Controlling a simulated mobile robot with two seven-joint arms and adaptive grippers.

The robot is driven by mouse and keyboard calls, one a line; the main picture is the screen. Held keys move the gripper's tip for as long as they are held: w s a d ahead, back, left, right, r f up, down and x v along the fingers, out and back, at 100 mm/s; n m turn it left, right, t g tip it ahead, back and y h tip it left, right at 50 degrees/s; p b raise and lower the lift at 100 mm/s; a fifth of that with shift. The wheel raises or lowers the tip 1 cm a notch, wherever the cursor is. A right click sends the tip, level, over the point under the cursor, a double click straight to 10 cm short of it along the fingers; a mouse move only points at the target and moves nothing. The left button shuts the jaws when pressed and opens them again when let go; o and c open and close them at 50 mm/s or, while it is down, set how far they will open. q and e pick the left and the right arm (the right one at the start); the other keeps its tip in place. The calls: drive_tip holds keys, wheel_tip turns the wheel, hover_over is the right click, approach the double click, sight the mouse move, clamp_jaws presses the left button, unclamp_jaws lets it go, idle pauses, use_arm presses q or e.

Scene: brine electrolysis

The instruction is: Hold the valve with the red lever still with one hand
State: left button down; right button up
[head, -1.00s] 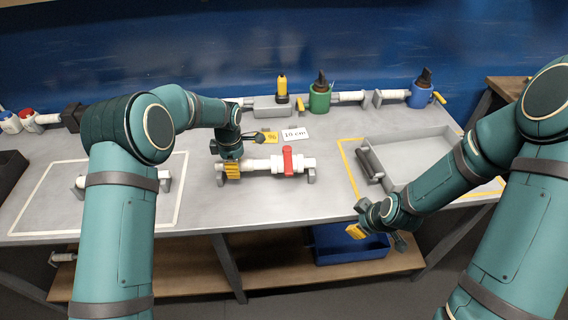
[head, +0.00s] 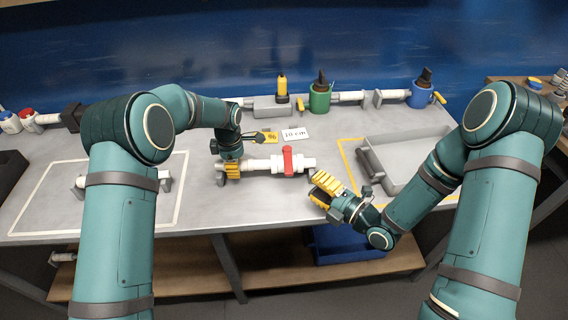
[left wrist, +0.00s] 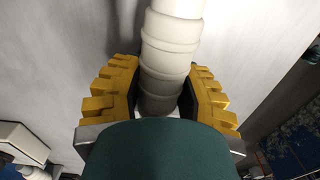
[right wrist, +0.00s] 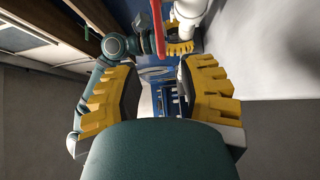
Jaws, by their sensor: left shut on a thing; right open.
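The valve with the red lever (head: 288,160) is part of a white pipe (head: 258,165) lying level across grey supports at the middle of the table. My left gripper (head: 231,170) is shut on the left part of the white pipe, which also runs between its yellow fingers in the left wrist view (left wrist: 165,70). My right gripper (head: 322,188) is open and empty, to the right of the pipe near the table's front edge. In the right wrist view its yellow fingers (right wrist: 158,100) are apart, with the red lever (right wrist: 158,28) and white pipe (right wrist: 190,10) beyond them.
A grey tray (head: 412,183) stands inside a yellow outline at the right. A white outline (head: 110,158) marks the left. A blue bin (head: 345,246) sits below the table.

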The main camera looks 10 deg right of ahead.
sight(288, 160)
drive_tip(key=x, duration=1.1)
drive_tip(key=shift+w, duration=0.25)
drive_tip(key=shift+a, duration=0.15)
clamp_jaws()
